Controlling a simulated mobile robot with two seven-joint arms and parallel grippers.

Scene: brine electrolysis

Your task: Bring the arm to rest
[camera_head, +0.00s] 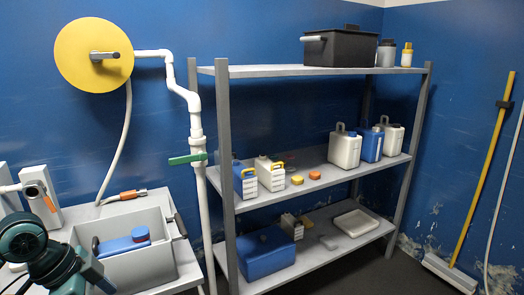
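A dark teal, rounded jointed part, which looks like my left arm, comes in at the lower left corner. Its far end, seemingly my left gripper (96,273), is in front of the near wall of a grey bin (150,272). The fingers are small, dark and partly cut off, so I cannot tell whether they are open or shut. I see nothing clearly held there. My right arm and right gripper are not in view.
A grey shelf rack (222,140) carries jugs and boxes. A yellow-handled broom (482,185) leans at the right.

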